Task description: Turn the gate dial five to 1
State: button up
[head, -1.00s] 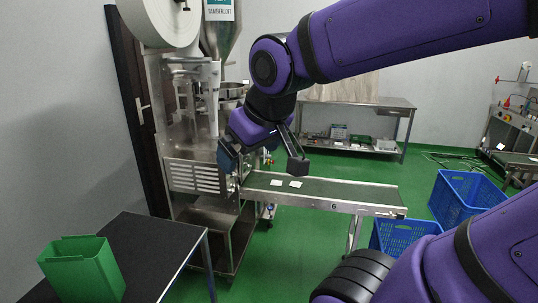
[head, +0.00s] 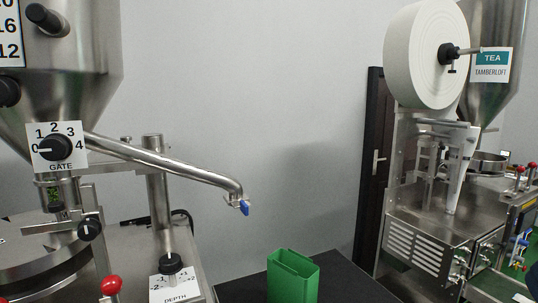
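A black gate dial (head: 55,147) sits on a white scale plate (head: 71,130) marked 0, 1, 2, 3, 4 with GATE below it. The plate is on the front of a steel hopper (head: 88,70) at the left of the head view. A light mark on the knob points left, towards the 0. No number five shows on this machine, so I cannot tell from the picture that it is gate dial five. My gripper and arm are not in view.
Below stand a black depth knob (head: 171,263) and a red-topped lever (head: 111,285). A steel pipe (head: 175,166) with a blue-handled tap sticks out right. A green bin (head: 292,276) stands on a dark table. Another machine with a white roll (head: 424,56) is at right.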

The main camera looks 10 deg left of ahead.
aim_at(55, 146)
jog(key=k+l+u, duration=0.1)
jog(key=l+u, duration=0.15)
jog(key=u, duration=0.15)
jog(key=k+l+u, duration=0.15)
jog(key=u, duration=0.2)
jog(key=i+j+u, duration=0.15)
jog(key=u, duration=0.2)
jog(key=i+u, duration=0.15)
jog(key=u, duration=0.15)
jog(key=i+j+u, duration=0.1)
jog(key=u, duration=0.25)
jog(key=i, duration=0.05)
